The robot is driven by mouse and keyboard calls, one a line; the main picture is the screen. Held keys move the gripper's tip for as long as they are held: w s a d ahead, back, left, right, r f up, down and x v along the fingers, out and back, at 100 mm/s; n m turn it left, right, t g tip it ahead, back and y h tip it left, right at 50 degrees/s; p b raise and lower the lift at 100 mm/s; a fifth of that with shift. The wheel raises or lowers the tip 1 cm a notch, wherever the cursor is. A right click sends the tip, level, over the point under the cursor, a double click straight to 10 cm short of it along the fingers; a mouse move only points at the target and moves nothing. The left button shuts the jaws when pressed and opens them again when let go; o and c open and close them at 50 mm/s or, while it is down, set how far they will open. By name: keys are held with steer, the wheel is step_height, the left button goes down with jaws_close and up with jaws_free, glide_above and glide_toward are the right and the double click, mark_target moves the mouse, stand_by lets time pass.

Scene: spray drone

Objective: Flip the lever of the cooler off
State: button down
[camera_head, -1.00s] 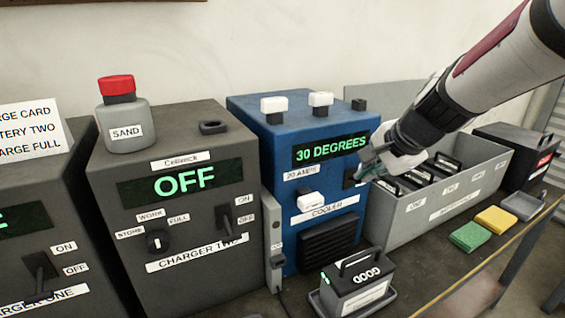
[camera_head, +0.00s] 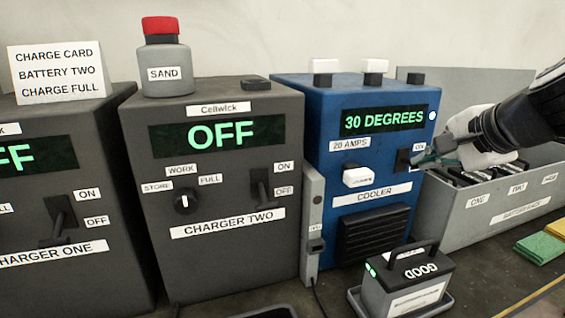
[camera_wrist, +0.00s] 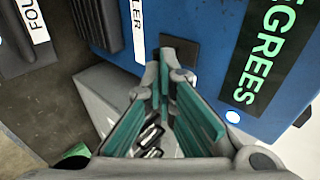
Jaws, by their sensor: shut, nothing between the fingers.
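The cooler (camera_head: 385,222) is a blue box with a green "30 DEGREES" display (camera_head: 384,120) and a "COOLER" label. Its lever's dark switch plate (camera_head: 403,161) is at the right of the front, beside a small "ON" label. The plate also shows in the wrist view (camera_wrist: 180,52). My gripper (camera_head: 424,160) is at the plate's right side, with teal finger pads. In the wrist view my gripper (camera_wrist: 168,68) is shut, its tips right in front of the plate. The lever handle is largely hidden by the fingers, so its position and any contact are unclear.
A grey battery bin (camera_head: 500,205) stands close right of the cooler, under my gripper. A battery marked "GOOD" (camera_head: 405,280) stands in front of the cooler. Charger two (camera_head: 222,250), reading "OFF", stands left. A white plug (camera_head: 365,177) sticks out of the cooler's front.

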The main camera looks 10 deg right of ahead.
steer(key=f+t+b, duration=0.1)
steer(key=b, duration=0.6)
steer(key=f+t+b, duration=0.2)
steer(key=b, duration=0.5)
steer(key=shift+s+t, duration=0.3)
steer(key=shift+s, duration=0.05)
steer(key=shift+r, duration=0.1)
steer(key=shift+r+p, duration=0.65)
